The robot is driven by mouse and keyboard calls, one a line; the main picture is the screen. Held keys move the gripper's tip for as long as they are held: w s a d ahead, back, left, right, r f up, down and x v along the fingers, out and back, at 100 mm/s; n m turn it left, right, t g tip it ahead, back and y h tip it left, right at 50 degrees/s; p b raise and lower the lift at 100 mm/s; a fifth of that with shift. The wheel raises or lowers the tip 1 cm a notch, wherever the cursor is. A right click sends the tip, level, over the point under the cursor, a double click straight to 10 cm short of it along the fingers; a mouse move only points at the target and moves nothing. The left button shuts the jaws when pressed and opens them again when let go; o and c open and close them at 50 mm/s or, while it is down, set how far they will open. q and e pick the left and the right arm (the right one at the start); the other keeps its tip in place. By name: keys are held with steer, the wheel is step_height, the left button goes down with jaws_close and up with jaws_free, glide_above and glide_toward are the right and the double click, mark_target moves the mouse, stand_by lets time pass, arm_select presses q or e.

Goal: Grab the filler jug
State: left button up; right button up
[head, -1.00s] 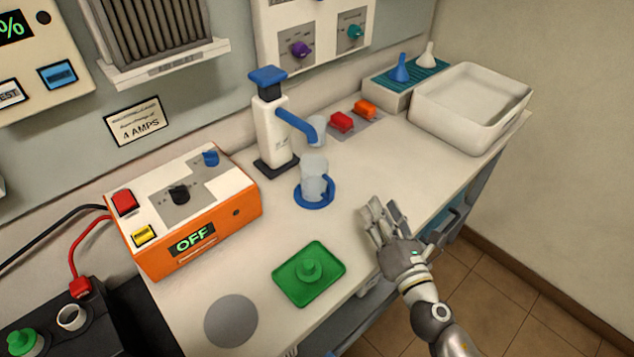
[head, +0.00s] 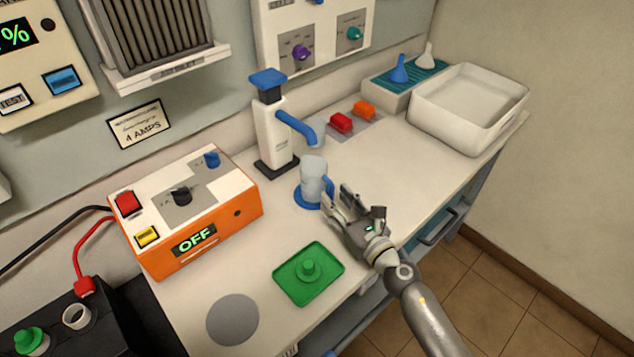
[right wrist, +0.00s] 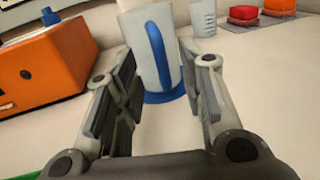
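The filler jug (head: 313,176) is a pale grey vessel with a blue handle. It stands upright on a round blue base (head: 305,200) below the blue spout of the white pump (head: 274,135). My right gripper (head: 340,203) is just right and in front of the jug, on the handle side. In the right wrist view the jug's blue handle (right wrist: 158,55) faces me, between and beyond the fingers of my right gripper (right wrist: 163,72). The fingers are apart and not closed on anything. My left gripper is not in view.
An orange box (head: 190,215) stands left of the jug. A green tray (head: 308,285) with a green cap lies in front. Red (head: 341,122) and orange (head: 364,110) pieces and a white basin (head: 468,112) are farther back right.

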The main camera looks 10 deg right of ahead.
mark_target(331, 193)
steer(key=x, duration=0.3)
steer(key=shift+w+f, duration=0.1)
steer(key=shift+w, duration=0.05)
steer(key=shift+c, duration=0.4)
jaws_close()
